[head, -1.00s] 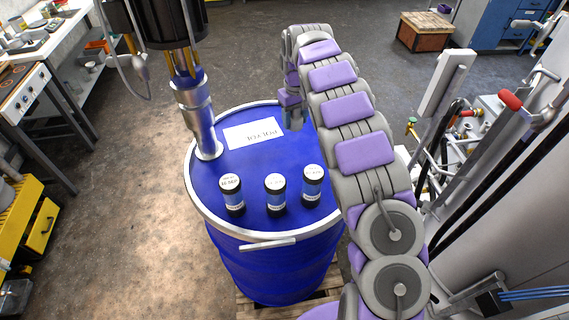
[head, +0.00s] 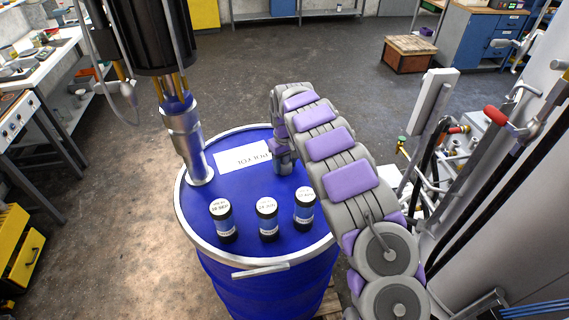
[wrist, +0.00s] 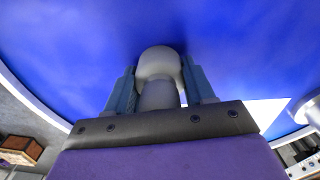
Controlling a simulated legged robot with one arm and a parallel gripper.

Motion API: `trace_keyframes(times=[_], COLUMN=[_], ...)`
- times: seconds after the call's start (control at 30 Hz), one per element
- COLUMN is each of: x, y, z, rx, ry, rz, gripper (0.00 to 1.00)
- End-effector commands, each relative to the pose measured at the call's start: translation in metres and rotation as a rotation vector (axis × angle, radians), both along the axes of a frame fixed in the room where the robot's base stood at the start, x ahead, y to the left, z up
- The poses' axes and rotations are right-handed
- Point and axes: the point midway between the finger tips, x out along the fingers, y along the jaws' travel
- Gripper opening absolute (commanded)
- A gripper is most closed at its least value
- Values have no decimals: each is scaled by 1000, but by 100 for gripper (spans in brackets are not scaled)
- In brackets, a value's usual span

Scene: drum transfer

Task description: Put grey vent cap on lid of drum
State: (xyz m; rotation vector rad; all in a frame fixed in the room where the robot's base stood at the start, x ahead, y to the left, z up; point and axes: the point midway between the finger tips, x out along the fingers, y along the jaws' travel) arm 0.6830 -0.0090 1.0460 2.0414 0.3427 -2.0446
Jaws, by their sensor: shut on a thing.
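The blue drum (head: 290,285) stands upright, its blue lid (head: 205,188) ringed by a silver rim. My gripper (wrist: 158,78) is shut on the grey vent cap (wrist: 160,62), a rounded grey piece between the two fingers in the wrist view. In the head view my gripper (head: 284,163) is low over the far right part of the lid, right of the white label; the cap is hard to make out there. The blue lid fills the wrist view behind the cap. I cannot tell whether the cap touches the lid.
Three black-capped jars (head: 267,219) stand on the near part of the lid. A silver pump tube (head: 185,140) stands at its left edge. A white label (head: 241,157) lies on the lid. Valves and hoses (head: 450,160) are at right. The lid between label and jars is clear.

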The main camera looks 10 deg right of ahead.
Motion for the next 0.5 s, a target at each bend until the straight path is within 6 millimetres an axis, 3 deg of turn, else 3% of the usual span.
trace_keyframes(times=[0.2, 0.23, 0.5], x=[0, 0, 0], y=[0, 0, 0], z=[-1, -1, -1], rx=[0, 0, 0], ry=[0, 0, 0], rz=[0, 0, 0], gripper=[22, 55, 79])
